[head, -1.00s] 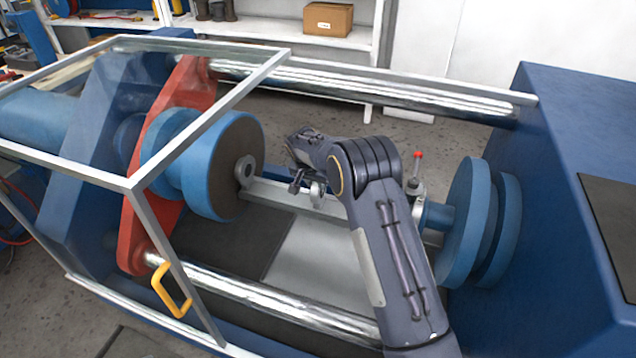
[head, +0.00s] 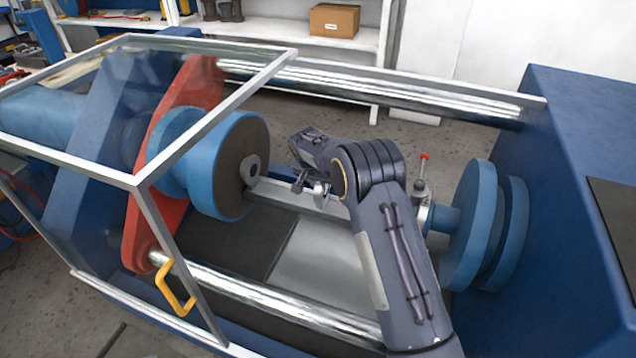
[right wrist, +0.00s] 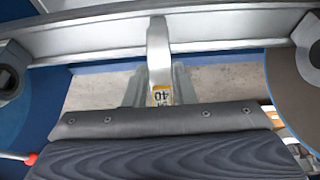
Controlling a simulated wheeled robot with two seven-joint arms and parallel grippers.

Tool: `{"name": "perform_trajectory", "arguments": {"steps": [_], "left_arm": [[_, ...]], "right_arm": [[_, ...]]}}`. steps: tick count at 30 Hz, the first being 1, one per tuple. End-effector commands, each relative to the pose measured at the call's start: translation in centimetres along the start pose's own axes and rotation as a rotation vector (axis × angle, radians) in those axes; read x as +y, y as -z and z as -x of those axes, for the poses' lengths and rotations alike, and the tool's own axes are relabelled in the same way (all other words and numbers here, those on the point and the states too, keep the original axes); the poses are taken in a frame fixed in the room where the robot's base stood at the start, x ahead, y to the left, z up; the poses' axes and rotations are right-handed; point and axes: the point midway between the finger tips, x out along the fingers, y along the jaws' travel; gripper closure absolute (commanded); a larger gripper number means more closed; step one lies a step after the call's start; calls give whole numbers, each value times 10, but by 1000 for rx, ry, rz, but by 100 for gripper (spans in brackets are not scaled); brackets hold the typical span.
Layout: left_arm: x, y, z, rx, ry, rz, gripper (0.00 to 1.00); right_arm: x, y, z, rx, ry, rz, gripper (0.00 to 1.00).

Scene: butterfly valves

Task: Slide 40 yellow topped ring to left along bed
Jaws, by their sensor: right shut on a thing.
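The 40 ring (head: 321,195) is a small grey upright piece on the pale bed rail (head: 281,196), between the two blue end discs in the head view. In the right wrist view its yellow label (right wrist: 162,95) reads 40, upside down. My right gripper (head: 300,182) is at the ring from above and is shut on it. Its fingertips are mostly hidden by its own body in the head view. The dark gripper body fills the bottom of the wrist view. My left gripper is not in view.
The left blue disc (head: 215,165) with its brown face and grey hub (head: 251,170) stands left of the ring. A red-topped lever (head: 423,165) and the right blue discs (head: 475,225) stand right. A clear-panelled guard frame (head: 137,182) covers the left end. Chrome bars (head: 270,300) run alongside.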

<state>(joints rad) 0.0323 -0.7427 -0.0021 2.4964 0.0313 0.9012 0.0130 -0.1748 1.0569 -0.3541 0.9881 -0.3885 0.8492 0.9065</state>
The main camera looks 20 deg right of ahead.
Motion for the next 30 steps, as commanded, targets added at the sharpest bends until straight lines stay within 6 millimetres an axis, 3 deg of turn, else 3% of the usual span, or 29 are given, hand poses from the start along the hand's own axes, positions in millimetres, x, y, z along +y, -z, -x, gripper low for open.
{"name": "perform_trajectory", "arguments": {"steps": [2,3,9,19,30], "left_arm": [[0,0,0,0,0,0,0],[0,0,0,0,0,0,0],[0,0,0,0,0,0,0],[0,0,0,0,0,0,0],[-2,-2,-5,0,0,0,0]], "right_arm": [[0,1,1,1,0,0,100],[0,1,1,1,0,0,74],[0,0,0,1,0,0,51],[0,0,6,1,0,0,51],[-1,0,65,2,2,0,51]]}}
